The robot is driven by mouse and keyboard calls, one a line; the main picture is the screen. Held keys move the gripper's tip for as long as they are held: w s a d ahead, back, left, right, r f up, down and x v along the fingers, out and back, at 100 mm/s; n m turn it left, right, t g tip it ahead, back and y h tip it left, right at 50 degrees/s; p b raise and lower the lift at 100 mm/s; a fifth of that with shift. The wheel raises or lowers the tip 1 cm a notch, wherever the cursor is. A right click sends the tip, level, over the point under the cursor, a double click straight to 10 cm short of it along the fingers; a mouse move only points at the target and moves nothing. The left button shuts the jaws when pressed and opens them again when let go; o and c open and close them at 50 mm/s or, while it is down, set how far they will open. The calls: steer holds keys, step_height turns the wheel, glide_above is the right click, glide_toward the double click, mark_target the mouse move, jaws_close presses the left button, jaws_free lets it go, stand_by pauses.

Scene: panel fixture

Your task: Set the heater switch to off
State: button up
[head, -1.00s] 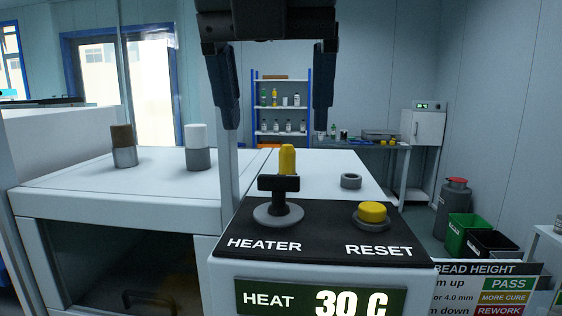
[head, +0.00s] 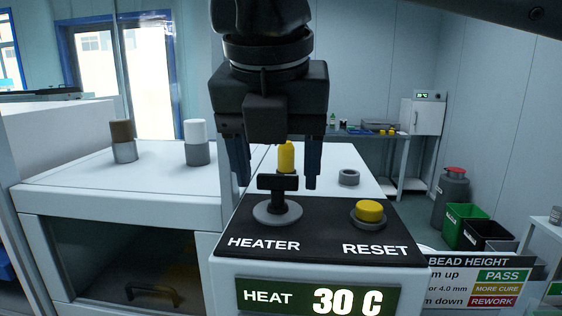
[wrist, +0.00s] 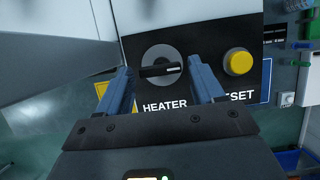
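The heater switch (head: 278,198) is a black T-shaped handle on a round grey base, above the word HEATER on a black panel (head: 330,225). In the wrist view the switch handle (wrist: 161,70) lies crosswise, with a pale mark toward its right end. My gripper (head: 276,180) is open and empty. In the head view its fingers are on either side of the switch and appear behind or above it. In the wrist view my gripper (wrist: 162,78) has one finger on each side of the handle. Contact cannot be told. The display (head: 320,298) reads HEAT 30 C.
A yellow RESET button (head: 369,211) sits right of the switch. Behind the panel stand a yellow-topped post (head: 287,157) and a grey ring (head: 349,177). Two capped cylinders, one brown (head: 123,141) and one white (head: 197,142), stand on the white cabinet at left.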

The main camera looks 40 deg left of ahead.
steer(key=c, duration=0.8)
